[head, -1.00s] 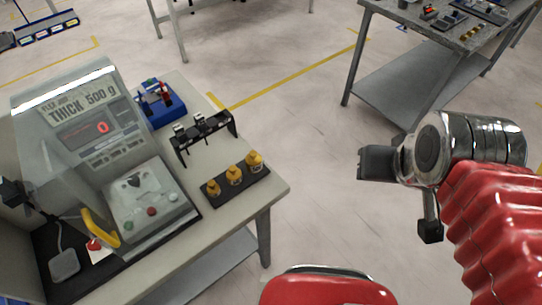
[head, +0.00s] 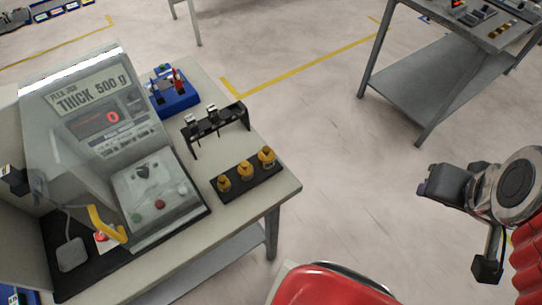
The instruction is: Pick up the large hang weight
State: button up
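Three brass-coloured weights stand in a row on a black tray (head: 256,185) at the front right of the left table: a left one (head: 224,185), a middle one (head: 245,171) and a right one (head: 267,157). They look close in size; I cannot surely tell which is largest. My gripper (head: 463,228) is at the right of the head view, over the floor and well clear of the left table. Its two dark fingers are spread apart with nothing between them.
Behind the weights is a black rack (head: 217,121) with small clips. A blue holder (head: 176,98) stands at the back. A grey test machine (head: 100,120) with a yellow handle fills the table's left. Another table (head: 432,78) stands at the back right, with open floor between.

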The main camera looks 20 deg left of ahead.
aim_at(266, 156)
jog(key=z, duration=0.05)
jog(key=k, duration=1.5)
jog(key=u, duration=1.35)
jog(key=i, duration=1)
jog(key=u, duration=0.05)
